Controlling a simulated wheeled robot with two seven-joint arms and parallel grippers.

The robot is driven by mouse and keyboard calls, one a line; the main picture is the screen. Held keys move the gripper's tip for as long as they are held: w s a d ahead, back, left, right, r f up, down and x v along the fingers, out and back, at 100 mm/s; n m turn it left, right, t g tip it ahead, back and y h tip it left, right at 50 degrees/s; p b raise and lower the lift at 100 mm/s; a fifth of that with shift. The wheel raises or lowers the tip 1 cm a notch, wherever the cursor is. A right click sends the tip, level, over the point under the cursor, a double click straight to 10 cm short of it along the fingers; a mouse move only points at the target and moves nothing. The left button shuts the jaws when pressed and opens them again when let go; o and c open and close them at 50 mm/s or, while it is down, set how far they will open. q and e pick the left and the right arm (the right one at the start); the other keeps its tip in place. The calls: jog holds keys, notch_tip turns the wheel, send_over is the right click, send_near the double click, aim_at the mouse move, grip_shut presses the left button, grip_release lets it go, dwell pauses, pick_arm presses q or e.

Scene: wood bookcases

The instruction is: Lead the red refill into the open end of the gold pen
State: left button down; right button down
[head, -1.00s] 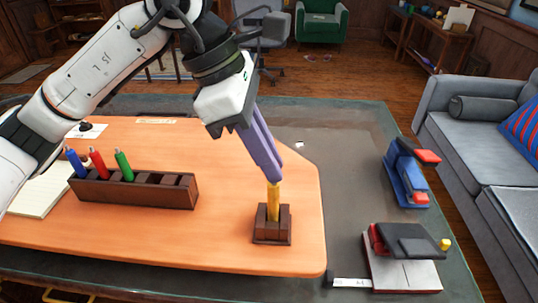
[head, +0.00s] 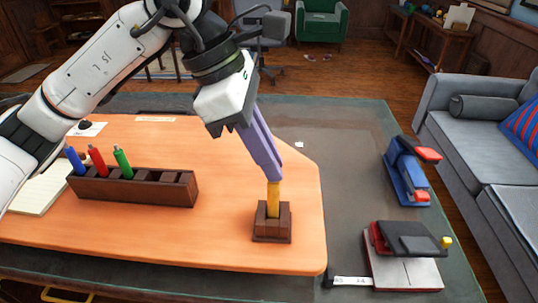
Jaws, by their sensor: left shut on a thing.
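The gold pen (head: 273,200) stands upright in a small dark wooden holder (head: 271,234) near the right front of the orange desk board. My left gripper (head: 272,178), with long purple fingers, comes down from above and is shut on the upper part of the pen. The pen's top end is hidden between the fingers. The red refill (head: 97,161) stands in a long dark wooden rack (head: 140,192) at the left, between a blue refill (head: 75,161) and a green one (head: 122,163). My right gripper is not in view.
A blue stapler-like tool (head: 406,178) and a dark punch-like device (head: 405,255) lie on the right of the desk. A notepad (head: 42,195) lies left of the rack. The orange board (head: 225,215) is clear between rack and holder.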

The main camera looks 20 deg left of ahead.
pick_arm(q)
jog(key=shift+f, duration=0.25)
dwell(0.5)
jog(key=c, duration=1.7)
grip_release()
jog(key=v, duration=1)
jog(key=shift+r, duration=0.2)
